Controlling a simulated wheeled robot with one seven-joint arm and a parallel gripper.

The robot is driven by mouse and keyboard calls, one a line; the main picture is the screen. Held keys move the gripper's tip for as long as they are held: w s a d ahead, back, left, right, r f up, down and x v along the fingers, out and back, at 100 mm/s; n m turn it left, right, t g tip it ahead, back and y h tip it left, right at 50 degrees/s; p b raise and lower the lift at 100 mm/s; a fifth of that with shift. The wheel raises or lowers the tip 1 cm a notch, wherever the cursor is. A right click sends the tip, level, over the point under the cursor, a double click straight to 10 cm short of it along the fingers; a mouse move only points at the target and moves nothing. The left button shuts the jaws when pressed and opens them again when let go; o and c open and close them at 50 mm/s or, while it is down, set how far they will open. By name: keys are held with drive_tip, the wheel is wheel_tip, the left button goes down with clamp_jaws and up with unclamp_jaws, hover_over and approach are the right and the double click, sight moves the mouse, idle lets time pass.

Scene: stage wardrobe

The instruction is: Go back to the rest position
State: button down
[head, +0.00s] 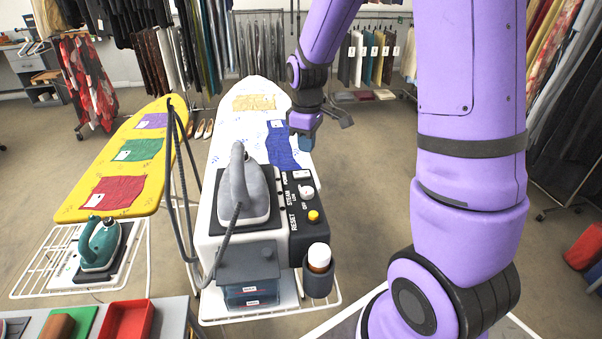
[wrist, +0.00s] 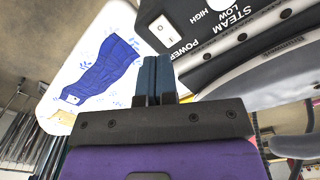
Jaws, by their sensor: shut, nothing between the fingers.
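My gripper (head: 303,138) is at the end of my purple arm, in the air over the right side of the white ironing board (head: 222,151), close behind the steam station's control panel. In the wrist view my gripper's two blue fingers (wrist: 154,78) are together with nothing between them. The steam station (head: 240,247) stands at the near end of the white board, with a grey iron (head: 241,190) resting on top. Its power switch (wrist: 164,28) shows close to the fingers in the wrist view; I cannot tell whether they touch it.
A blue cloth (head: 284,150) and a yellow cloth (head: 253,102) lie on the white board. A yellow ironing board (head: 75,205) with a teal iron (head: 99,243) stands to the left. Clothes racks line the back and right.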

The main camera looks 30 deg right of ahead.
idle(0.3)
drive_tip(key=s+a+r+m+t, duration=0.35)
drive_tip(key=s+r, duration=0.65)
drive_tip(key=r, duration=0.4)
drive_tip(key=s+a+r+m+t, duration=0.1)
drive_tip(key=s+r+m, duration=0.1)
drive_tip(key=s, duration=0.5)
drive_tip(key=s+a+r+m, duration=0.2)
drive_tip(key=s+r, duration=0.2)
drive_tip(key=s, duration=0.2)
drive_tip(key=shift+s+t, duration=0.35)
drive_tip(key=shift+s, duration=0.05)
